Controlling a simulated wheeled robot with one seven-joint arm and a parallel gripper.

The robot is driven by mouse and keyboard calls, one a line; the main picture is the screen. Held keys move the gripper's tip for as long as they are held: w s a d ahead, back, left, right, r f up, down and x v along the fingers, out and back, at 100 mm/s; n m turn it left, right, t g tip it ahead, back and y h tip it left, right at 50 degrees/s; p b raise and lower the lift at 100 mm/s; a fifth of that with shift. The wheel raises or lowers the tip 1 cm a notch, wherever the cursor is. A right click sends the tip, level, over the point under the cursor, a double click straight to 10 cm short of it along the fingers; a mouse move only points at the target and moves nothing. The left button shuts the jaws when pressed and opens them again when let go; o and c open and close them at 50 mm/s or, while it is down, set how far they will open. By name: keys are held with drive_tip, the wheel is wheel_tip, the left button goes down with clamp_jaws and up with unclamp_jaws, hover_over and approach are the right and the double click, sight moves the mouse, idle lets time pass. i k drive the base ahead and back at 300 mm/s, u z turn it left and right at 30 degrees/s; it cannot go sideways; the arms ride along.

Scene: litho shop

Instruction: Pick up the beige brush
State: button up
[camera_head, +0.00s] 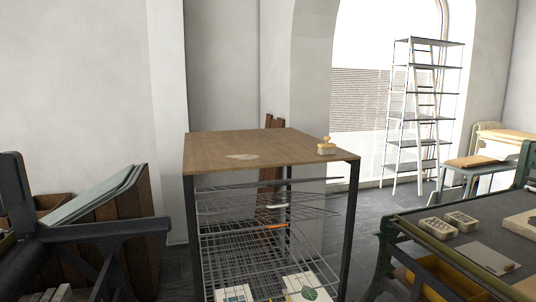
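A small beige brush (326,148) with a knob-like handle on top stands on the wooden top of a rack table (215,145). It is near the right corner of that top, close to the edge. My gripper is not in view.
Wire drying shelves (260,240) with some prints fill the rack under the wooden top. A green-framed press bed (470,225) with small blocks stands at right. A dark wooden-and-metal press (100,228) stands at left. A tall shelf (422,110) is by the window. Grey floor shows between.

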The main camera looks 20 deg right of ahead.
sight(327, 149)
drive_tip(key=z, duration=1.85)
drive_tip(key=i, duration=1.75)
drive_tip(key=u, duration=2.75)
